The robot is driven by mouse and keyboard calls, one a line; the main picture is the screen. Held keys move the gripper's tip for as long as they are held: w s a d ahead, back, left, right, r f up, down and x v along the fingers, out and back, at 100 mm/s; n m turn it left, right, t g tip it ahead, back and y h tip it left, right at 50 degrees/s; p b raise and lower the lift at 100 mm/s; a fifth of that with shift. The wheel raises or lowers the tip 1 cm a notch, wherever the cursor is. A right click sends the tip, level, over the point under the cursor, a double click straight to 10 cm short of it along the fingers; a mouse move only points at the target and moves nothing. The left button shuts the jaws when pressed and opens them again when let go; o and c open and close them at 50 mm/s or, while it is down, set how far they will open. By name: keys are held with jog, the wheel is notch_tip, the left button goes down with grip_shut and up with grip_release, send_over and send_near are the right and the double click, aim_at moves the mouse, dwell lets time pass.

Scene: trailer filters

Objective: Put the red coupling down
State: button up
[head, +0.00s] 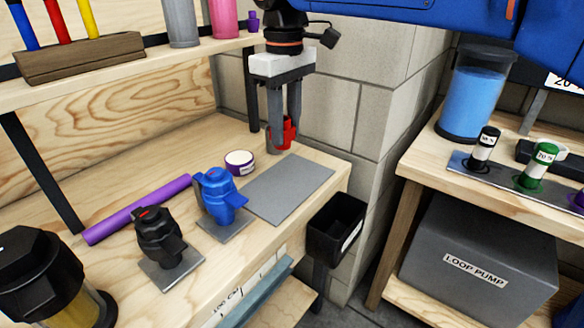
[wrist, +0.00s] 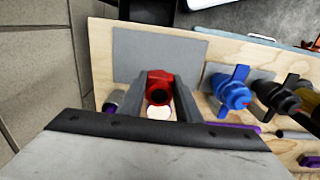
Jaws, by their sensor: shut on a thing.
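My gripper (head: 283,136) is shut on the red coupling (head: 290,132) and points down above the back right of the wooden bench. In the wrist view the red coupling (wrist: 159,84) sits between the two fingers, over the near edge of an empty grey mat (head: 290,187). That mat also shows in the wrist view (wrist: 135,55). I cannot tell exactly how high the coupling is held. A blue coupling (head: 217,195) and a black coupling (head: 157,233) stand on their own grey plates to the left of the mat.
A roll of tape (head: 240,162) and a purple tube (head: 137,209) lie behind the couplings. A shelf (head: 130,55) hangs above the bench. A black bin (head: 336,225) is fixed at the bench's right end, near a block wall (head: 340,90).

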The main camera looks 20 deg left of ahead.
jog(key=shift+w+f, duration=0.2)
jog(key=shift+f, duration=4.8)
jog(key=shift+f, duration=0.1)
jog(key=o, duration=1)
notch_tip(320, 180, up, 12)
jog(key=shift+r, duration=0.1)
